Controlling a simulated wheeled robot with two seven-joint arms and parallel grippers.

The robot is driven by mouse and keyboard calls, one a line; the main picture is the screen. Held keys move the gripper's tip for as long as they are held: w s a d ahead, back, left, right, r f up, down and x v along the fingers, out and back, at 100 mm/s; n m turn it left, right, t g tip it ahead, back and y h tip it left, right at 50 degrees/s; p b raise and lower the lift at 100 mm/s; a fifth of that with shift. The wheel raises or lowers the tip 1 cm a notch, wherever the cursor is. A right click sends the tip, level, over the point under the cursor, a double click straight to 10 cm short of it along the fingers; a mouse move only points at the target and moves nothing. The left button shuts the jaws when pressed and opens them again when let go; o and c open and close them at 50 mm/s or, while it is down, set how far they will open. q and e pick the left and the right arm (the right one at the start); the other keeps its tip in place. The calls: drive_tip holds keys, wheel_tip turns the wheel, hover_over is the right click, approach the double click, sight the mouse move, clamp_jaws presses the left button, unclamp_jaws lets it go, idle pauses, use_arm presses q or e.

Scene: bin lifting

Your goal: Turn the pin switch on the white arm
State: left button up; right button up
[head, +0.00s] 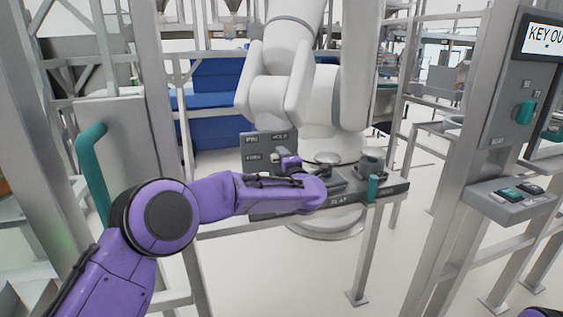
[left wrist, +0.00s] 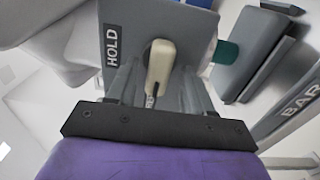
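The white arm (head: 290,60) stands behind a grey control console (head: 395,190). An upright grey plate (head: 250,143) at the console's left end carries small labels. In the left wrist view, a beige lever-like switch (left wrist: 160,62) sits on a grey plate beside the label HOLD (left wrist: 112,45); I take it to be the pin switch. My left gripper (left wrist: 162,85) has one finger on each side of this lever, with visible gaps, so it is open around it. In the head view, my purple left forearm hides part of the console. My right gripper is not in view.
A green knob (head: 372,188) is at the console's right; a green part (left wrist: 226,54) shows beside the plate in the left wrist view. A green handle (head: 92,165) on a grey panel is at left. A post with a KEY OUT screen (head: 543,40) and button box (head: 510,203) stands right.

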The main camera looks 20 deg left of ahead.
use_arm(q)
drive_tip(key=b+v, duration=0.1)
drive_tip(key=v, duration=0.9)
drive_tip(key=shift+s+d, duration=0.2)
drive_tip(key=shift+s, duration=0.1)
